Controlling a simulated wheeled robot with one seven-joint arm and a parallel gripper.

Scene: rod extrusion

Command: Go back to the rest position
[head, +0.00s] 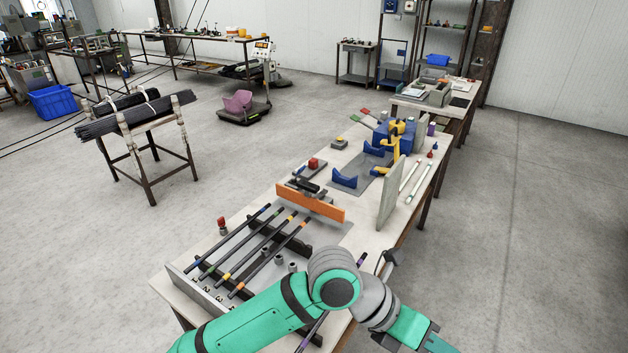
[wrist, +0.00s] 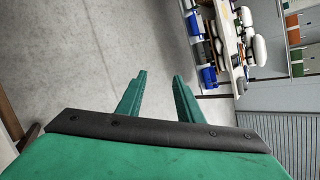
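My arm is green and grey and reaches over the near right end of the workbench (head: 185,290) in the head view. My gripper (wrist: 161,77) shows in the wrist view with its two green fingers apart and only bare floor seen between them. Nothing is held. In the head view the green gripper body is at the lower right, past the bench's right edge, and its fingertips are cut off or hidden. Several dark rods with coloured bands, one of them orange-banded (head: 270,260), lie side by side in the numbered rack (head: 207,297). Another rod with purple ends is partly hidden under my arm.
An orange plate (head: 311,201) stands behind the rack. Farther along are blue cradles (head: 344,179), a blue machine (head: 396,134) and an upright grey-green panel (head: 389,196). A stand with black rods (head: 135,113) is at left. The floor (head: 540,250) right of the bench is clear.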

